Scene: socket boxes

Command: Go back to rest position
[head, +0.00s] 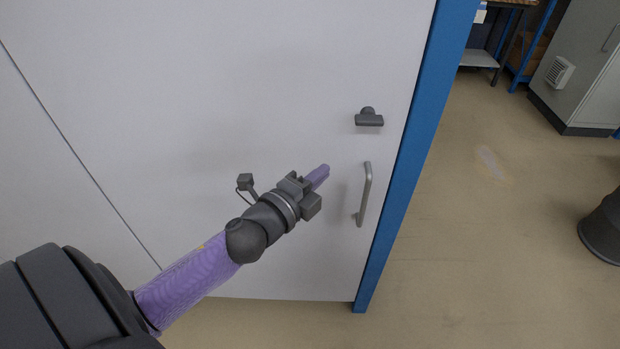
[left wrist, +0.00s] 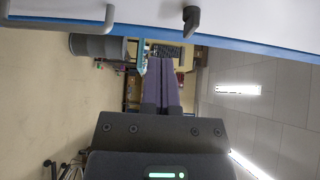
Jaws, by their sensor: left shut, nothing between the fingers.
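My left gripper (head: 318,176) is in front of a white cabinet door, with its purple fingers together and nothing between them. In the left wrist view, the two purple fingers (left wrist: 162,62) lie side by side, closed. A grey bar handle (head: 365,194) is on the door just right of the fingertips, and the gripper appears apart from it. A dark latch knob (head: 368,117) sits above the handle. My right gripper is in neither view.
The white door (head: 220,80) with its blue frame edge (head: 420,125) fills the left and middle. To the right is open beige floor (head: 470,240). A grey cabinet (head: 585,65) stands at the back right, and a dark round object (head: 603,228) at the right edge.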

